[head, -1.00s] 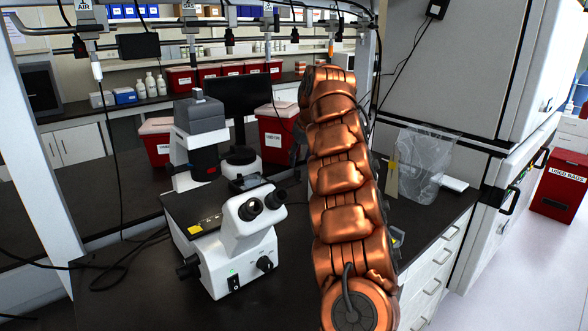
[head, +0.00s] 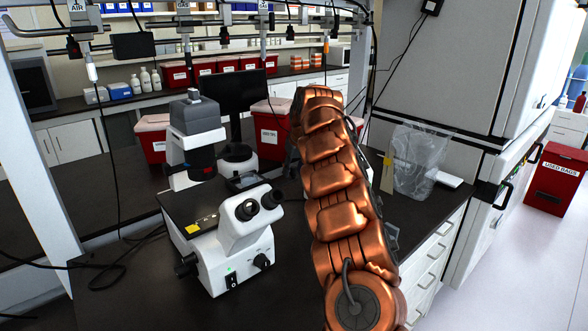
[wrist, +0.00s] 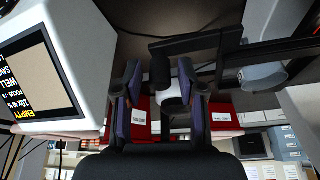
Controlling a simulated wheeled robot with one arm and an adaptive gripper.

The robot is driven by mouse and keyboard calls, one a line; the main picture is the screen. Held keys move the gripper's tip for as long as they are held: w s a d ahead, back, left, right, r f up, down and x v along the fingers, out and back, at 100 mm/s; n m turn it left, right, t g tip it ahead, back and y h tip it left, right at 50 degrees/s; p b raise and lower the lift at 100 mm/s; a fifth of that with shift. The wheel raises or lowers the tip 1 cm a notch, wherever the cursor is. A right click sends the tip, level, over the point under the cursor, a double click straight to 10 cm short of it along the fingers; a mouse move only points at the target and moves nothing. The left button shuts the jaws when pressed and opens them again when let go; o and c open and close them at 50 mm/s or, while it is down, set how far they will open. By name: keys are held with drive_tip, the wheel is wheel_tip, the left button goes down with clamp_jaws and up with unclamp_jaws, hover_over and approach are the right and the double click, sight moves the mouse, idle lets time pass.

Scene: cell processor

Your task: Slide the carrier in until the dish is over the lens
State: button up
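The white microscope (head: 235,245) stands on the black bench in the head view, with a small dark frame (head: 246,181) on its stage behind the eyepieces. In the wrist view a black bracket, apparently the carrier (wrist: 195,43), crosses above my gripper (wrist: 160,78). Its short dark end hangs between the two purple-padded fingers. The fingers are apart, with gaps visible beside that end, so I see no firm hold. A grey cylinder (wrist: 262,77) is to the right. My gripper is hidden behind my copper arm in the head view. I cannot make out the dish or the lens.
A white unit with a screen reading "EMPTY" (wrist: 42,75) is close on the left in the wrist view. Red bins (head: 272,133) and a dark monitor (head: 236,106) stand behind the microscope. A clear bag (head: 418,160) is right of my arm.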

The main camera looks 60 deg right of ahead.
clamp_jaws()
idle(0.3)
drive_tip(key=shift+w+b, duration=0.15)
drive_tip(key=shift+b, duration=0.4)
